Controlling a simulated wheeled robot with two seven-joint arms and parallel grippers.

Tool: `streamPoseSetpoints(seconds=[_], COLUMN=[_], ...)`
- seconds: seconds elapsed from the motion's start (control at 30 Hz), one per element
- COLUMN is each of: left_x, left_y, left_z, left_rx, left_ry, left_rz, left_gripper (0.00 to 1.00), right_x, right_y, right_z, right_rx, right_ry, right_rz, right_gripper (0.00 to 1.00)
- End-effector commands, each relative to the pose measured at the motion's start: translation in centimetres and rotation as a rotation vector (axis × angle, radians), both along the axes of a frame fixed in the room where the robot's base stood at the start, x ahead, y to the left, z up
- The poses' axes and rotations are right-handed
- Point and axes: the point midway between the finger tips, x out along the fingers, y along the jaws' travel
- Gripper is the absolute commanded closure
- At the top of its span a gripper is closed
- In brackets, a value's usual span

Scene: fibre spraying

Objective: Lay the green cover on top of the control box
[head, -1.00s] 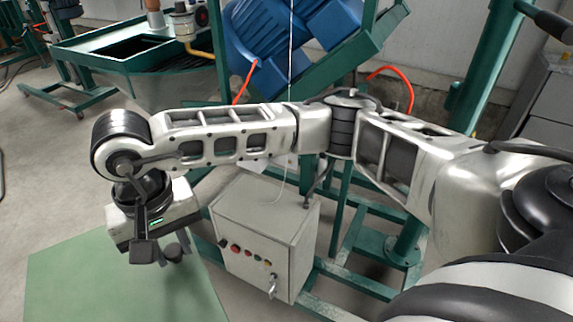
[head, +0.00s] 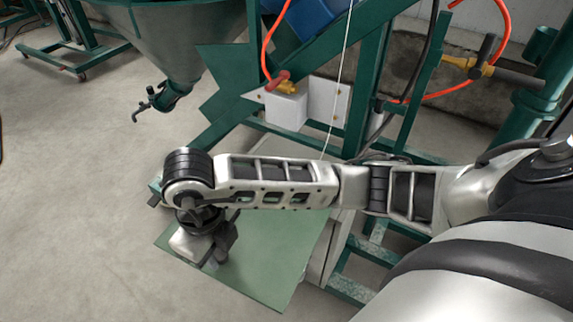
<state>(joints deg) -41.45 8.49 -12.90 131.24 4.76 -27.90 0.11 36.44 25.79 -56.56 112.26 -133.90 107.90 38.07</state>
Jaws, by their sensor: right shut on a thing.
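The green cover (head: 268,262) is a flat, thin sheet in the middle of the head view. My right gripper (head: 212,263) is shut on the cover near its left front edge; the arm links above hide part of the sheet. The control box (head: 322,262) is mostly hidden beneath the cover, with a pale strip of it showing along the cover's right side. Its buttons are out of sight. I cannot tell whether the cover touches the box top or is held just above it. My left gripper is not in view.
A green machine frame (head: 372,85) stands behind the box, with an orange hose (head: 269,45) and a white block (head: 287,108). A grey-green hopper (head: 180,40) with a valve hangs at upper left. The floor at left is clear.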

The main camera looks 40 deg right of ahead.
Motion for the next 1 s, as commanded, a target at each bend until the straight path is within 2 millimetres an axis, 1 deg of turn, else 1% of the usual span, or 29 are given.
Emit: streamPoseSetpoints(seconds=[0.03,0.17,0.27,0.6,0.73,0.8,0.9,1.0], left_x=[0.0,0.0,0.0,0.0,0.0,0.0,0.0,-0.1], left_y=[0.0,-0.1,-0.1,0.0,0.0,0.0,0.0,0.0], left_z=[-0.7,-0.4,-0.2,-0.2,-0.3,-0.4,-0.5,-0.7], left_rx=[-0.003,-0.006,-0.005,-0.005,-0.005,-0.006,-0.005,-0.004], left_ry=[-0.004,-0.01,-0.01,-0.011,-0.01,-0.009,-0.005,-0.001], left_rz=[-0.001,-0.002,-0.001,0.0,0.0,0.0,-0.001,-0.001], left_gripper=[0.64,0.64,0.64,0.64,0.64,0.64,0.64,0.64], right_x=[0.0,0.3,1.1,4.6,5.8,6.3,6.7,6.8], right_y=[-0.1,-1.1,-3.2,-11.7,-14.5,-15.6,-16.5,-16.8], right_z=[-1.1,-1.3,-1.2,-1.1,-1.1,-1.1,-1.1,-1.3], right_rx=[0.0,-0.004,-0.007,-0.006,-0.004,-0.004,-0.003,-0.002], right_ry=[0.0,0.0,-0.001,0.0,0.0,0.0,0.0,0.0], right_rz=[-0.032,-0.076,-0.083,-0.079,-0.077,-0.076,-0.073,-0.071], right_gripper=[0.97,0.97,0.97,0.97,0.97,0.97,0.97,0.97])
